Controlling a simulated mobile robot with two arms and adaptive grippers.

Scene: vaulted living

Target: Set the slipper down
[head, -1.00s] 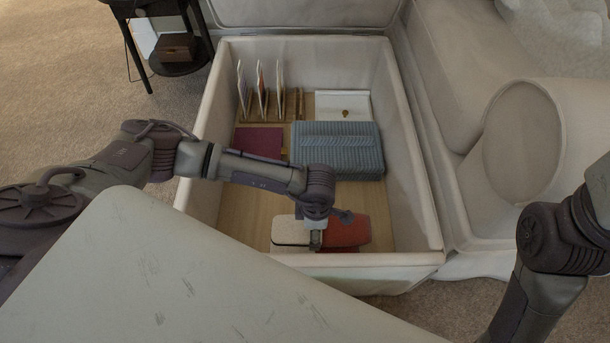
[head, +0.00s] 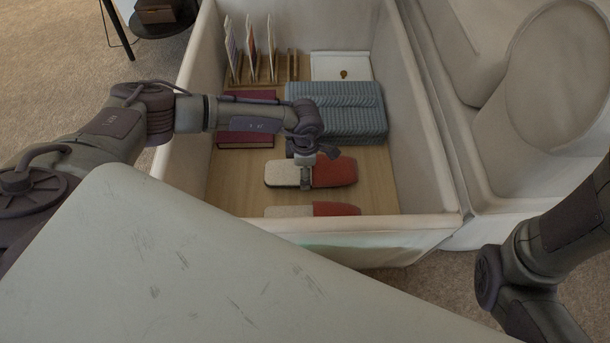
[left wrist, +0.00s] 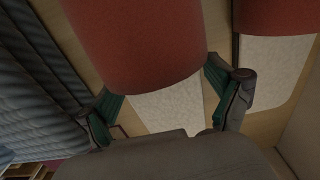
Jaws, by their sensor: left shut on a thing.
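A slipper (head: 334,173) with a red toe part and a cream sole lies across my left gripper (head: 306,172), inside the storage box. The gripper is shut on its middle. In the left wrist view the held slipper (left wrist: 140,45) sits between the two green-padded fingers (left wrist: 168,108). It looks level; I cannot tell whether it touches the box floor. A second, matching slipper (head: 337,210) lies nearer the front wall, which partly hides it. It also shows in the left wrist view (left wrist: 270,70), beside the held one and apart from it. My right gripper is out of view.
The upholstered box (head: 430,150) has a wooden floor (head: 235,185), bare at the left. Behind the held slipper are a folded blue knit (head: 345,115), a dark red book (head: 245,139), a rack with upright cards (head: 270,65) and a white envelope-like item (head: 340,66).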

